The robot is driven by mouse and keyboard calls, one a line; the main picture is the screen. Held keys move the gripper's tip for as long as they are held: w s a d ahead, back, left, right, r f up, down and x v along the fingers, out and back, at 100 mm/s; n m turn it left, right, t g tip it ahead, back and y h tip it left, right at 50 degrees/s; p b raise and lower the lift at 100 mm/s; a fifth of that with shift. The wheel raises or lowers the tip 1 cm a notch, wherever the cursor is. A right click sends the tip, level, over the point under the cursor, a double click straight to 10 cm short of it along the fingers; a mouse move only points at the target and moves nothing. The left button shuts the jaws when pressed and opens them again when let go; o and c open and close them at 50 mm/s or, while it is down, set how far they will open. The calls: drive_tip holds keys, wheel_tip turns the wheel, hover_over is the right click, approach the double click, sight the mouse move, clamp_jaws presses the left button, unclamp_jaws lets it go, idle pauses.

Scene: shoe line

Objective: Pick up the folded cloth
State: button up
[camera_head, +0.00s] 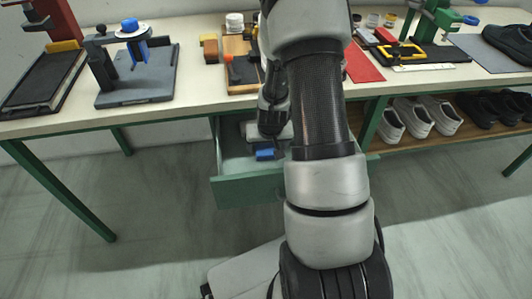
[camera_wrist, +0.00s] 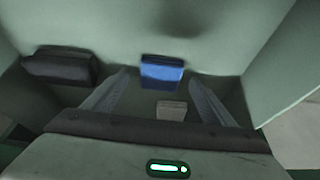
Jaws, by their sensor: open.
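A blue, flat-sided piece (camera_wrist: 162,72) that looks like the folded cloth lies in the open green drawer. It also shows in the head view (camera_head: 264,154), just below my gripper. My gripper (camera_wrist: 159,82) is open in the wrist view, with one finger on each side and the blue piece between and just past the tips. It appears apart from both fingers. A small grey-tan block (camera_wrist: 172,110) lies between the fingers, nearer the palm; I cannot tell what it is. My forearm hides part of the drawer in the head view.
A dark, rounded item (camera_wrist: 60,67) lies left of the fingers in the drawer (camera_head: 245,190). The drawer walls stand close on the right. The workbench top (camera_head: 205,95) is above, with fixtures and tools. White shoes (camera_head: 415,118) stand on a shelf at right.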

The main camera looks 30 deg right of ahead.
sight(266, 151)
drive_tip(key=shift+x, duration=1.1)
drive_tip(key=c, duration=1.1)
drive_tip(key=shift+r, duration=0.1)
wheel_tip(266, 151, up, 10)
drive_tip(key=shift+f+p, duration=0.1)
drive_tip(key=shift+p, duration=1.1)
